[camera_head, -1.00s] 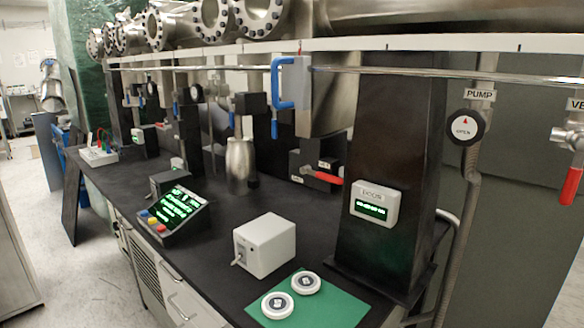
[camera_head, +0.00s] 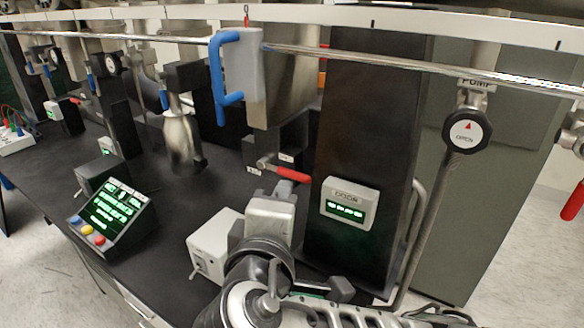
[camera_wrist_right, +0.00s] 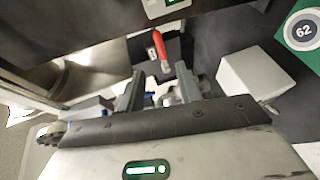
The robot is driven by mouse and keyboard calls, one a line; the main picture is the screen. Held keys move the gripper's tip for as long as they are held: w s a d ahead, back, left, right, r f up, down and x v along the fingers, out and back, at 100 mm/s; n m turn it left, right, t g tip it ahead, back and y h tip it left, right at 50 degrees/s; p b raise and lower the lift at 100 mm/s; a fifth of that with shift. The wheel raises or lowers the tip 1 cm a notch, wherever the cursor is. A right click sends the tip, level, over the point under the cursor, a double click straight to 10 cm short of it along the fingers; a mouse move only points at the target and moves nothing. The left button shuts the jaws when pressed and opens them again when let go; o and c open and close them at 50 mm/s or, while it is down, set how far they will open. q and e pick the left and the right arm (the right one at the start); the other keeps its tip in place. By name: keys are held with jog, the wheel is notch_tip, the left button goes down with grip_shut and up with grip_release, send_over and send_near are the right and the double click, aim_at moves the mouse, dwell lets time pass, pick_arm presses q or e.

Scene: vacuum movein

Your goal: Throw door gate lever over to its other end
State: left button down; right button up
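The door gate lever (camera_head: 292,174) has a red handle that points right from a metal block low beside the dark column. It also shows in the right wrist view (camera_wrist_right: 159,46), beyond the fingertips. The door display box (camera_head: 348,206), with a green readout, is on the column to its right. My right gripper (camera_head: 286,190) reaches in from the lower right, just in front of the red handle. Its fingers (camera_wrist_right: 158,90) are apart with nothing clearly held between them, and I cannot tell whether they touch the lever. My left gripper is not in view.
A white box (camera_head: 207,244) stands close left of my right arm. A console with coloured buttons (camera_head: 112,214) is farther left. A blue handle (camera_head: 220,80) hangs above the lever. A numbered white disc (camera_wrist_right: 301,30) lies on a green mat.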

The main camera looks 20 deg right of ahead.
aim_at(293, 177)
jog(key=p+x, duration=0.1)
jog(key=x, duration=1.3)
jog(key=shift+f, duration=0.1)
grip_shut()
